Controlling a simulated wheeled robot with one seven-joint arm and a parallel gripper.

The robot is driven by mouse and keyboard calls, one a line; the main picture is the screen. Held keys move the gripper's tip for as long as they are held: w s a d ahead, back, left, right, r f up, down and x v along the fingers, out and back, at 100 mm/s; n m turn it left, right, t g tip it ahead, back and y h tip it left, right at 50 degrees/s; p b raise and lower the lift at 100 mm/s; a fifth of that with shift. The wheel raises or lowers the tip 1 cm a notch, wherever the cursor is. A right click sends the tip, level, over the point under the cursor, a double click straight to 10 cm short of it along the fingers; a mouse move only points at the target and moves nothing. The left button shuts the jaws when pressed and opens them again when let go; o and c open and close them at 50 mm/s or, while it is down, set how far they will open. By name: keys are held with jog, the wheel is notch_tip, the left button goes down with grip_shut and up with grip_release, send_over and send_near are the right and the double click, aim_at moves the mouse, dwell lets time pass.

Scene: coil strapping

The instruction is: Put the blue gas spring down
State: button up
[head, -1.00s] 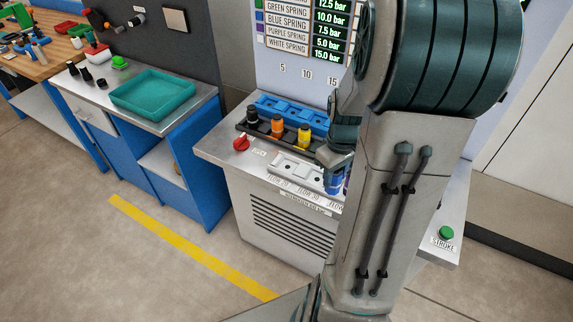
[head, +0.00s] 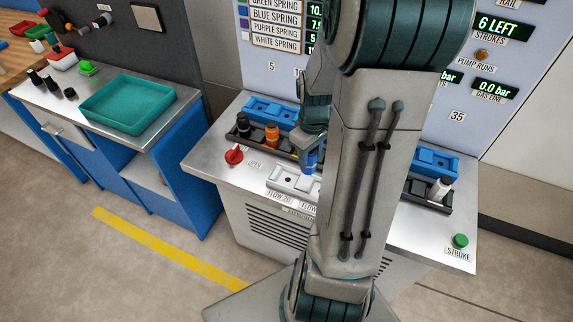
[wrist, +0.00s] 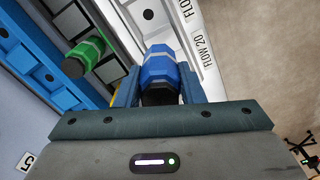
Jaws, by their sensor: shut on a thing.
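The blue gas spring (wrist: 160,68) is between the fingers of my gripper (wrist: 160,88) in the wrist view, its dark end toward the camera. In the head view, my gripper (head: 314,150) is shut on the blue spring (head: 311,162), partly behind my arm. The spring is over or beside the white block with FLOW labels (head: 284,180) at the bench front; I cannot tell whether it touches it. The white block also shows beyond the spring in the wrist view (wrist: 197,45).
A black spring (head: 243,125) and an orange spring (head: 271,135) stand in the dark rack behind. A green spring (wrist: 84,56) is left of my gripper in the wrist view. A red knob (head: 234,155) is at the bench's left. A teal tray (head: 128,103) sits on the side bench.

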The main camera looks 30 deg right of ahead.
jog(key=shift+w+a+f+p, duration=0.15)
jog(key=shift+w+a+f, duration=0.6)
jog(key=shift+f, duration=0.55)
jog(key=shift+w+a+f+p, duration=0.1)
jog(key=shift+w+a+f, duration=0.6)
jog(key=shift+f, duration=0.55)
jog(key=shift+w+a+f+p, duration=0.15)
jog(key=shift+w+a+f, duration=0.35)
jog(key=shift+w+f, duration=0.6)
jog(key=shift+s+f, duration=0.2)
jog(key=shift+f, duration=0.15)
jog(key=o, duration=1.2)
